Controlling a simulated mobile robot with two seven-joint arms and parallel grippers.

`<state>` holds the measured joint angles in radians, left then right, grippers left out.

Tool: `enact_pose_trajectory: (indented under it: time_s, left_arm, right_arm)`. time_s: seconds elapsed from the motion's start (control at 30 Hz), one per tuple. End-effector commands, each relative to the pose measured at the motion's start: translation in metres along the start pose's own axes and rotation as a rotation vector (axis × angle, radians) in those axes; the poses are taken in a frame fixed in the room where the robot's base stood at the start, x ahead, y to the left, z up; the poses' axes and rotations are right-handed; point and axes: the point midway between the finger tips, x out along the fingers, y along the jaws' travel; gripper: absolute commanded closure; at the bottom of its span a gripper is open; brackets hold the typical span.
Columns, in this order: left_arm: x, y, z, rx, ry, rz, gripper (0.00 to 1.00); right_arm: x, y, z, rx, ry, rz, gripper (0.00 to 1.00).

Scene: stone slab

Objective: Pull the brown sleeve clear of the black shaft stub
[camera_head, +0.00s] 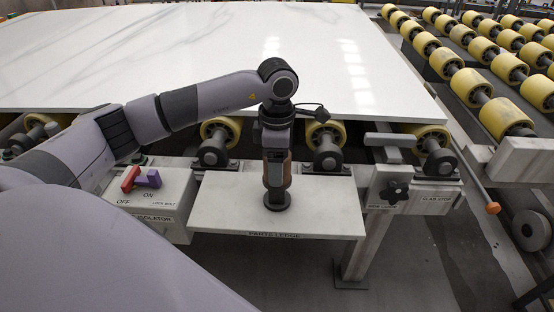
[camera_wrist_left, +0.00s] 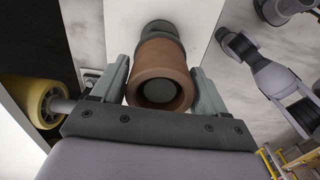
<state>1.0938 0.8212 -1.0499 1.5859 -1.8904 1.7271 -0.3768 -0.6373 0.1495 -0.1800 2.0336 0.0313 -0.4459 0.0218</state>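The brown sleeve (camera_wrist_left: 165,66) is a short tube around the black shaft stub (camera_wrist_left: 159,91), whose round end shows inside its near opening. The stub's wide black foot (camera_head: 277,201) stands upright on the pale parts ledge (camera_head: 225,205). In the head view the brown sleeve (camera_head: 288,171) is partly covered by my left gripper (camera_head: 275,166), which points straight down over it. In the left wrist view one finger of my left gripper (camera_wrist_left: 160,88) lies close along each side of the sleeve, and the gripper looks shut on it.
A large white slab (camera_head: 330,50) lies on yellow rollers (camera_head: 325,133) behind the ledge. An isolator box with a red and purple switch (camera_head: 141,178) is at left. A black knob (camera_head: 393,192) and slab stop are at right. The ledge around the stub is clear.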

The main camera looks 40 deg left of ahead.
Motion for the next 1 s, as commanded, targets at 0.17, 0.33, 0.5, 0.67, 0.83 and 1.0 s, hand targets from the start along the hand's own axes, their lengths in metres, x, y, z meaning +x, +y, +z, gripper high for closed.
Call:
enact_pose_trajectory:
  time_s: [0.17,0.33,0.5,0.67,0.83,1.0]
  left_arm:
    - [-0.001,0.0,0.0,0.0,-0.001,0.001,0.64]
    - [-0.003,0.0,0.0,0.0,-0.001,0.001,0.64]
    - [-0.01,0.0,0.0,0.0,-0.001,0.001,0.64]
    - [-0.017,0.0,0.0,0.0,-0.001,0.002,0.64]
    - [-0.024,0.0,0.0,0.0,-0.001,0.001,0.64]
    - [-0.03,0.0,0.0,0.0,-0.001,0.001,0.64]
  right_arm:
    - [0.0,0.0,0.0,0.0,0.0,0.0,0.57]
    - [0.0,0.0,0.0,0.001,-0.002,0.001,0.57]
    - [-0.003,0.0,-0.003,0.001,-0.004,0.001,0.57]
    - [-0.006,0.0,-0.007,0.0,-0.005,0.0,0.57]
    - [-0.009,-0.001,-0.011,0.0,-0.005,0.0,0.57]
    - [-0.012,-0.001,-0.014,0.0,-0.006,0.0,0.57]
